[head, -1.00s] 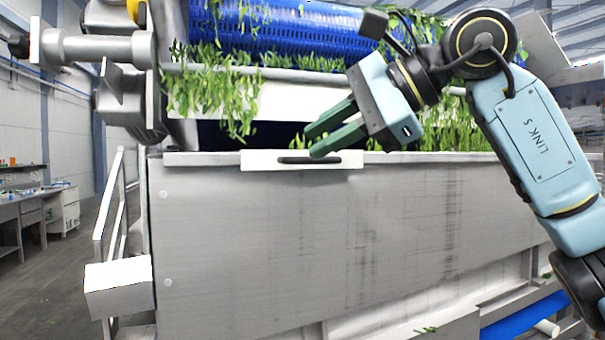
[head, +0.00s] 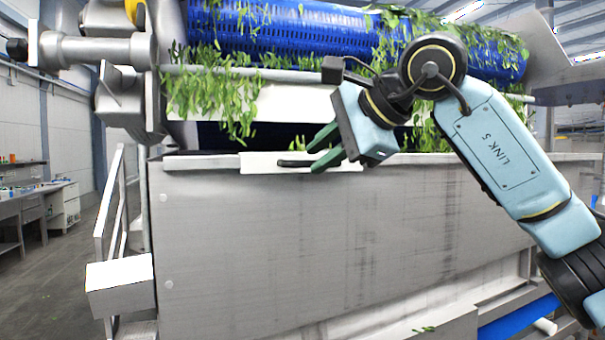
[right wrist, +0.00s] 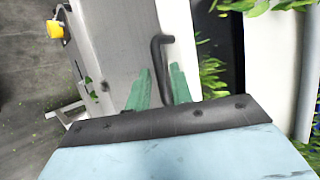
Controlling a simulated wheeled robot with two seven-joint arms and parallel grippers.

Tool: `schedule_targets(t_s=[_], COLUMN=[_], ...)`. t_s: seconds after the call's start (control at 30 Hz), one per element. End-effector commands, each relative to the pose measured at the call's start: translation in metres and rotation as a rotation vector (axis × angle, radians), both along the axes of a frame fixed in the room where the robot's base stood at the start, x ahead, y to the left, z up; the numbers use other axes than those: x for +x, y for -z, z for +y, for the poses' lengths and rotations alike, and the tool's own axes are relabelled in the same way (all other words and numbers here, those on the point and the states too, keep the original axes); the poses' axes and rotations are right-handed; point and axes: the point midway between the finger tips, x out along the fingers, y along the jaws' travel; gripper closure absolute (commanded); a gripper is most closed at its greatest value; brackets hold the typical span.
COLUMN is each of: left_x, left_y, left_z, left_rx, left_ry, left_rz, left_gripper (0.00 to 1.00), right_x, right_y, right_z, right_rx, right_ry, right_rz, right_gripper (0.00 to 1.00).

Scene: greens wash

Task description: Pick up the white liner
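The white liner (head: 256,164) is a pale plate with a dark bar handle (head: 290,163), at the top edge of the grey metal trough. In the right wrist view the white liner (right wrist: 181,30) shows beside the metal wall, and its bent handle (right wrist: 157,52) runs down between my green fingers. My right gripper (head: 318,152) is open at the right end of the handle. In the right wrist view the right gripper (right wrist: 159,72) has a finger on each side of the handle, with gaps visible. Whether either finger touches it I cannot tell. My left gripper is not in view.
The grey trough wall (head: 330,240) fills the space below the liner. A blue perforated drum (head: 290,30) with green leaves lies behind and above. Leaves (head: 235,105) hang over the ledge. A metal railing (head: 110,215) stands at the left.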

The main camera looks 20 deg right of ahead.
Motion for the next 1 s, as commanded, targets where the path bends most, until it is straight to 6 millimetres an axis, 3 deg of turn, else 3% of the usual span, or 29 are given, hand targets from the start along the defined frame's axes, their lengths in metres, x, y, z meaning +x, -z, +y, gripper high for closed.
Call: schedule_targets(t_s=[0.2,0.47,0.67,1.0], left_x=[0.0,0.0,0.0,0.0], left_y=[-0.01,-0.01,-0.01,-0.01], left_z=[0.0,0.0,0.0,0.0], left_rx=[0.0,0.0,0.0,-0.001], left_ry=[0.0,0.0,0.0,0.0], left_rz=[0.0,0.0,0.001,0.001], left_gripper=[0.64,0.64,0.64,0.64], right_x=[0.022,0.025,0.025,0.025], right_y=[0.016,0.019,0.019,0.018], right_z=[0.013,0.014,0.014,0.014], right_rx=[0.0,-0.001,0.0,0.0], right_ry=[-0.002,-0.002,-0.001,-0.001], right_rz=[0.003,0.001,0.001,-0.001], right_gripper=[0.78,0.78,1.0,1.0])
